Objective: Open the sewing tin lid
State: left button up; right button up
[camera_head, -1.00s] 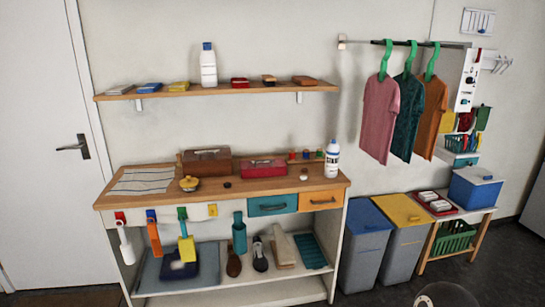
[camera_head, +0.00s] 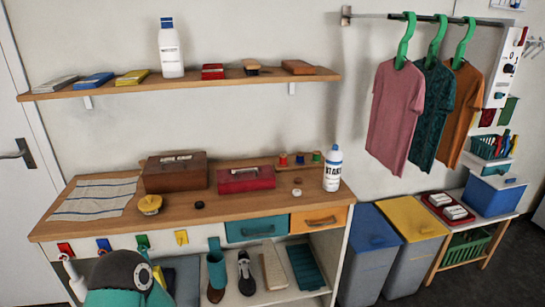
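A red box with a handle on its lid (camera_head: 247,180) sits on the wooden worktop in the head view, just in front of several thread spools; it looks like the sewing tin. Its lid is shut. A larger brown box with a handle (camera_head: 175,174) stands to its left, also shut; I cannot read any label on either box. A teal and dark rounded part of my own arm shows at the bottom left, in front of the lower shelf. Neither of my grippers is in view.
Thread spools (camera_head: 299,158) stand behind the red box, a white bottle (camera_head: 333,168) to its right. A yellow round item (camera_head: 150,204) and a small dark disc (camera_head: 200,205) lie on the worktop. The wall shelf (camera_head: 190,83) overhangs the back. The worktop's front strip is mostly clear.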

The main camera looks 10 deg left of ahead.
aim_at(263, 172)
jog(key=u, duration=0.2)
jog(key=i, duration=0.95)
jog(key=u, duration=0.65)
